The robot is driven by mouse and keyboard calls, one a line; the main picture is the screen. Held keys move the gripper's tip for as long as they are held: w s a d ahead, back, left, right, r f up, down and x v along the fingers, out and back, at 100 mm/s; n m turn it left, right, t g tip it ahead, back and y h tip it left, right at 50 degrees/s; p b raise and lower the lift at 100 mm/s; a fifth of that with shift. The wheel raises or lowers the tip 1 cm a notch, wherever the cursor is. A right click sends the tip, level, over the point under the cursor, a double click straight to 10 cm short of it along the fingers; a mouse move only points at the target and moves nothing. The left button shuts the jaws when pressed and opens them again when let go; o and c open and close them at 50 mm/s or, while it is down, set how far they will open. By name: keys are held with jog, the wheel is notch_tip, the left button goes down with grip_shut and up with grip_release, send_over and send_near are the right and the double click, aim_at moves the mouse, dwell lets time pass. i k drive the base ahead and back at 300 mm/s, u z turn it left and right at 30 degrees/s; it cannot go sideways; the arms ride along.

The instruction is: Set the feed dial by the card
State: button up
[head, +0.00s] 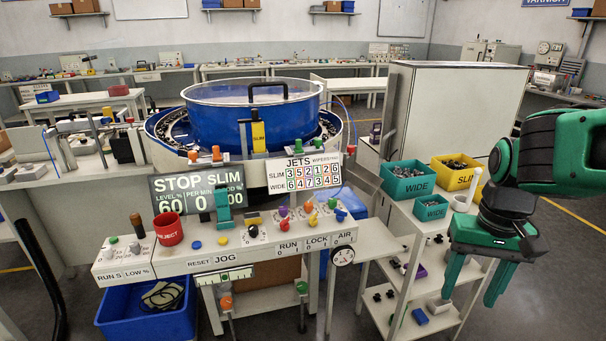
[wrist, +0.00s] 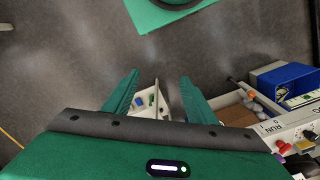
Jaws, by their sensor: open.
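The card (head: 303,172), headed JETS with SLIM and WIDE rows of coloured numbers, stands upright behind the control panel (head: 190,262). Several small knobs stand on the panel, among them a black-and-white one (head: 253,232), a purple one (head: 283,212) and an orange one (head: 308,208). I cannot tell which is the feed dial; its setting is too small to read. A display (head: 197,189) reads STOP SLIM, level 60, per min 0. My gripper (head: 472,292) is open and empty, pointing down at the far right, well away from the panel. The wrist view shows its fingers (wrist: 160,82) apart.
A blue feeder bowl (head: 250,110) with a yellow SLIM tag stands behind the panel. A shelf cart (head: 405,225) with teal and yellow bins stands between panel and gripper. A red REJECT cup (head: 168,230) sits on the panel. A blue crate (head: 150,322) lies below.

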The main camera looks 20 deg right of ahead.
aim_at(252, 229)
jog(key=z, duration=1.3)
jog(key=k, duration=0.95)
jog(key=u, duration=1.3)
jog(key=i, duration=1)
